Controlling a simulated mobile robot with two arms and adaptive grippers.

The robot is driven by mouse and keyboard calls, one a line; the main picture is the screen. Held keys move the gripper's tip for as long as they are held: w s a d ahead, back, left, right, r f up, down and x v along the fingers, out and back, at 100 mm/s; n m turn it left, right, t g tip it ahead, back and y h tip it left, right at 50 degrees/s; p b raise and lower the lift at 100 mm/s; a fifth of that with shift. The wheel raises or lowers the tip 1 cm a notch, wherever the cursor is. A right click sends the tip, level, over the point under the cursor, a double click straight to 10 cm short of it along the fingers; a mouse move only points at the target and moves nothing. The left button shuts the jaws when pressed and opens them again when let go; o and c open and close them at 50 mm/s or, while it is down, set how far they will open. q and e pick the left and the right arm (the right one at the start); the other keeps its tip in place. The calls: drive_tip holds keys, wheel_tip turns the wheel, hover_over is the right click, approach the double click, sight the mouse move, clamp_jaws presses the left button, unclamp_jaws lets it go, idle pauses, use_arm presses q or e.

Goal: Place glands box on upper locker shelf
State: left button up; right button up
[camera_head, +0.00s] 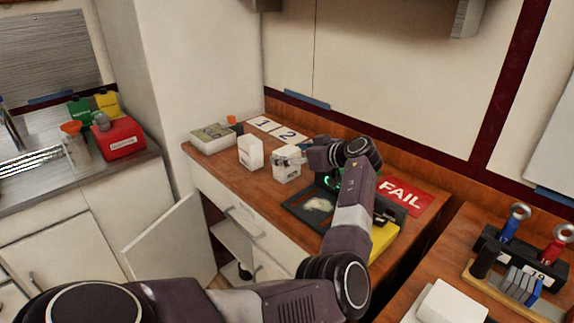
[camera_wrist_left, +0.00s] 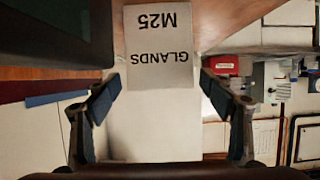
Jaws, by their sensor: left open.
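The glands box is a small white box (camera_head: 286,166) on the wooden counter. Its label reads GLANDS M25, upside down, in the left wrist view (camera_wrist_left: 158,50). My left gripper (camera_head: 303,156) is beside the box at its right in the head view. In the left wrist view its fingers (camera_wrist_left: 159,84) are open, one on each side of the box; I cannot tell whether they touch it. The locker under the counter has its white door (camera_head: 172,245) swung open to the left, showing a shelf (camera_head: 232,240) inside. My right gripper is not in view.
Another white box (camera_head: 250,153) stands left of the glands box, with a tray (camera_head: 212,141) further left. A dark tray (camera_head: 308,212) and a red FAIL sign (camera_head: 402,196) lie near my left arm. The open door juts out before the counter.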

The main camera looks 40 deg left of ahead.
use_arm(q)
drive_tip(key=shift+x, duration=1)
drive_tip(key=shift+s, duration=0.1)
drive_tip(key=shift+c, duration=0.5)
drive_tip(key=shift+r, duration=0.1)
drive_tip(key=c, duration=1.5)
